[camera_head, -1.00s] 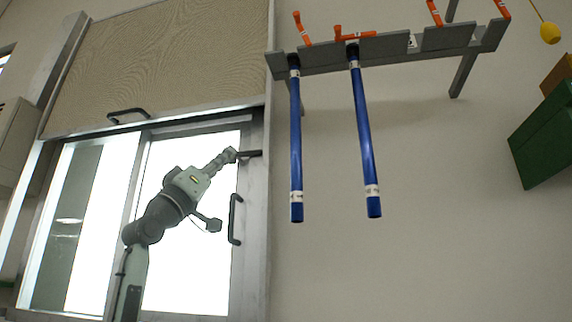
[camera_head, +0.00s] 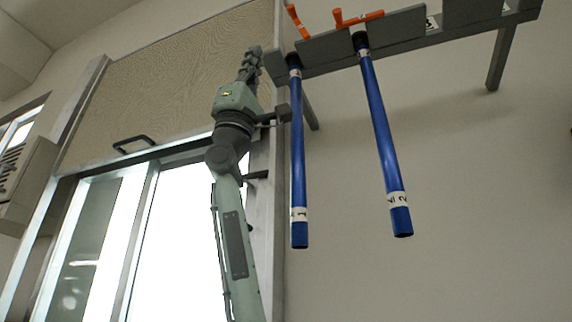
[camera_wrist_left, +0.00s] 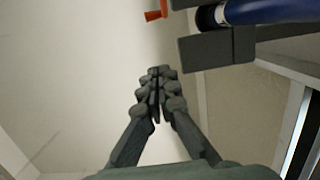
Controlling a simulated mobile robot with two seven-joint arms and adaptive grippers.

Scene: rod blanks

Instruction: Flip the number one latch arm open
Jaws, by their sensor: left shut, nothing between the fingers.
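The number one latch arm (camera_head: 297,22) is an orange lever at the rack's left end, above the blue tube marked 1 (camera_head: 298,160). It slants up and left from the rack. An orange piece (camera_wrist_left: 155,15), apparently this latch arm, shows at the top of the left wrist view. My left gripper (camera_head: 252,52) is raised left of the rack's end, apart from the latch arm. In the left wrist view its fingers (camera_wrist_left: 158,72) are together and empty, below the orange piece and beside the rack's dark end. My right gripper is in neither view.
A grey rack (camera_head: 460,28) on the wall carries the tubes. A second blue tube (camera_head: 382,140), marked 2, hangs to the right, with another orange latch arm (camera_head: 362,18) lying crosswise above it. A framed window and brown panel (camera_head: 170,85) are behind my left arm.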

